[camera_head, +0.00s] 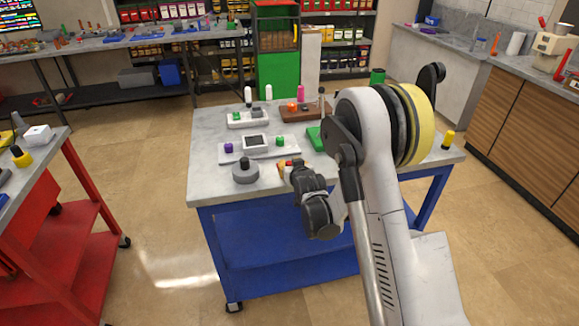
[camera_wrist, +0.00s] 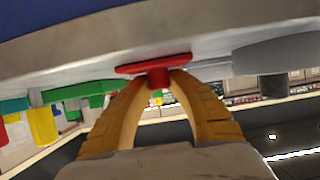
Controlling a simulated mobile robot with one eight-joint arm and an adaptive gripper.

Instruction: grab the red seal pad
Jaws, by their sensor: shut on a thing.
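The red seal pad (camera_wrist: 153,66) shows in the wrist view as a wide flat red top with a narrower stem. My gripper (camera_wrist: 160,79) has its two tan fingers shut on the stem. The pad is at the edge of the grey tabletop in that view; I cannot tell whether it still touches the top. In the head view my gripper (camera_head: 287,165) is at the near edge of the blue table, partly hidden by my wrist, and only a small bit of red shows there.
On the blue table (camera_head: 215,180), a grey round part with a black knob (camera_head: 245,173) stands left of my gripper. A plate with a dark square (camera_head: 255,142) lies behind, and a green block (camera_head: 316,138) is further right. A red cart (camera_head: 80,235) stands at left.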

